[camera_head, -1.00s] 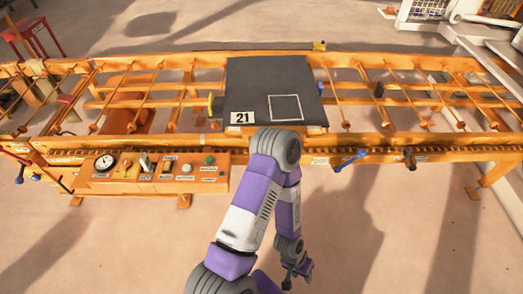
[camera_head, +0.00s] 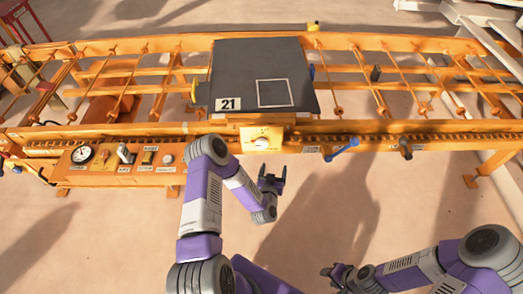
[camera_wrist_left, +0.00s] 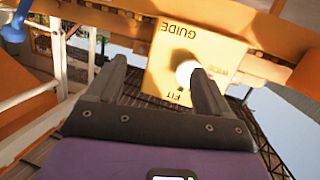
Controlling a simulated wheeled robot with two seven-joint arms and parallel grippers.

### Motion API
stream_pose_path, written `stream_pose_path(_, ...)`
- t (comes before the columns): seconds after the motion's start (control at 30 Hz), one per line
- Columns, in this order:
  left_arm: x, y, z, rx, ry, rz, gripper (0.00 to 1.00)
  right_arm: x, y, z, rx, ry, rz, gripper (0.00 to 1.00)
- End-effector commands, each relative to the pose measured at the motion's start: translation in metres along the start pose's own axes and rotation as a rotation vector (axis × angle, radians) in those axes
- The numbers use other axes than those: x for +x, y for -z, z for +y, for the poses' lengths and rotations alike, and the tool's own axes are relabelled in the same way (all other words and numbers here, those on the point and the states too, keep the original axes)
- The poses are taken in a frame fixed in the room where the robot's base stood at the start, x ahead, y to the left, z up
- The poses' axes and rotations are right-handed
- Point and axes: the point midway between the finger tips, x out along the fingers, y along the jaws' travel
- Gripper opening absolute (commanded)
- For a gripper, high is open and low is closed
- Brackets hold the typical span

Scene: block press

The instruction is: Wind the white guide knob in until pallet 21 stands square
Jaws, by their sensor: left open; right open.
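Pallet 21 (camera_head: 238,66) is a dark slab with a white square outline and a "21" label, lying on the orange roller line; I cannot tell exactly how square it stands. The white guide knob (camera_head: 261,144) sits on a yellow-orange box below the pallet's front edge. My left gripper (camera_head: 272,178) is open and empty, just below and right of the knob, apart from it. In the left wrist view the knob (camera_wrist_left: 185,71) shows beyond the open fingers (camera_wrist_left: 160,70), partly behind the right one, on the box marked GUIDE and FIT. My right gripper (camera_head: 340,272) is open, low at the bottom.
A control panel (camera_head: 105,178) with a gauge and switches hangs at the left front. A blue lever (camera_head: 342,148) and a dark lever (camera_head: 405,149) stick out of the front rail, right of the knob. The floor in front is clear.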

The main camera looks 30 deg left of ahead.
Motion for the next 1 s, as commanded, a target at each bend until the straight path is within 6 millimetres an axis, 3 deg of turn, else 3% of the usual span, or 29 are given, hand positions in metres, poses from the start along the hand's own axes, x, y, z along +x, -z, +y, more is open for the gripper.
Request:
stream_pose_path(0.1, 0.007, 0.014, -0.028, 0.030, 0.121, 0.137, 0.80, 0.005, 0.000, 0.002, 0.000, 0.000, 0.000, 0.43)
stream_pose_path(0.23, 0.008, 0.024, -0.043, 0.050, 0.192, 0.210, 0.80, 0.007, 0.001, 0.002, 0.000, 0.000, 0.001, 0.43)
stream_pose_path(0.37, 0.017, 0.029, -0.049, 0.056, 0.212, 0.231, 0.80, 0.010, 0.001, 0.003, 0.000, 0.000, 0.001, 0.43)
stream_pose_path(0.73, 0.069, 0.041, -0.060, 0.055, 0.208, 0.229, 0.80, 0.023, 0.001, 0.009, 0.000, 0.000, 0.001, 0.43)
stream_pose_path(1.0, 0.079, 0.045, -0.061, 0.055, 0.206, 0.227, 0.80, 0.025, 0.001, 0.009, 0.000, 0.000, 0.001, 0.43)
